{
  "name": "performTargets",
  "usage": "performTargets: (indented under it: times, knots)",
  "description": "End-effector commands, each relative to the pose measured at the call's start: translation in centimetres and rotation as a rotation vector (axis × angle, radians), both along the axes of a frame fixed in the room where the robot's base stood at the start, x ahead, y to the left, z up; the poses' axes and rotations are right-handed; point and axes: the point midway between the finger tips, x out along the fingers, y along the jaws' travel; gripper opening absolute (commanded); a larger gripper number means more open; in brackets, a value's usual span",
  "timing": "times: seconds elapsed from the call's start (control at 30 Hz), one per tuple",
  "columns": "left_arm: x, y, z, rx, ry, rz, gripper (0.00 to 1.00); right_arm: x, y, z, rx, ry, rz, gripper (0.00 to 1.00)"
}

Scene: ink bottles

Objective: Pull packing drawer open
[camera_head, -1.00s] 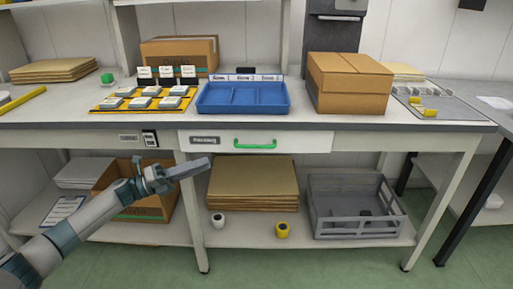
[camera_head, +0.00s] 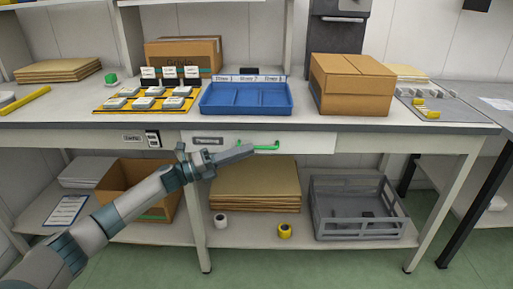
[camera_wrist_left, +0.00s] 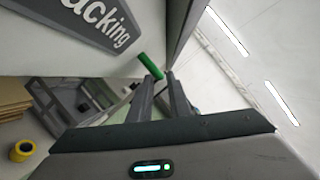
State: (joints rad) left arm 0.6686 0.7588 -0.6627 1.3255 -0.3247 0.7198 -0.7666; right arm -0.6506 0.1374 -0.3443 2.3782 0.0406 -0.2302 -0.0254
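The packing drawer (camera_head: 310,143) is a white front under the bench top, flush with the bench, with a grey label (camera_head: 207,141) and a green bar handle (camera_head: 268,147). My left gripper (camera_head: 250,150) is in front of the drawer, its tips at the left part of the handle and covering some of it. In the left wrist view the fingers (camera_wrist_left: 162,78) stand apart with a gap between them, and the green handle (camera_wrist_left: 150,66) lies just past the tips. I cannot tell whether they touch it. My right gripper is out of view.
On the bench stand a blue tray (camera_head: 245,110), a yellow rack (camera_head: 103,108) and a cardboard box (camera_head: 350,85). The lower shelf holds flat cardboard (camera_head: 255,190), a grey crate (camera_head: 335,228) and tape rolls. The floor in front is clear.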

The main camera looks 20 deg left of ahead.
Motion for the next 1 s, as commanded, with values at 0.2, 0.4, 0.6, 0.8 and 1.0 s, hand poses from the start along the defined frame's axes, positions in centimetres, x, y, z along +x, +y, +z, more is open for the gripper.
performTargets:
  times: [0.2, 0.4, 0.6, 0.8, 1.0]
  knots:
    - [1.7, -2.4, 0.7, 0.000, -0.001, 0.000, 0.17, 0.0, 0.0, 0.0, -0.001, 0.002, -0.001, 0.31]
    - [2.3, -3.4, 0.9, 0.001, -0.001, -0.001, 0.17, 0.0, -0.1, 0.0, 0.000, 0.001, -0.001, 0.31]
    - [2.4, -3.5, 0.9, 0.001, -0.001, -0.001, 0.17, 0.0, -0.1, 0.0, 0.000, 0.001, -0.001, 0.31]
    - [2.4, -3.5, 0.9, 0.001, 0.000, -0.001, 0.00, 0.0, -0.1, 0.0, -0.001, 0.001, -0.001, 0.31]
    - [2.4, -3.5, 0.9, 0.001, 0.000, -0.001, 0.00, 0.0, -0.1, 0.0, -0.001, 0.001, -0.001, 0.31]
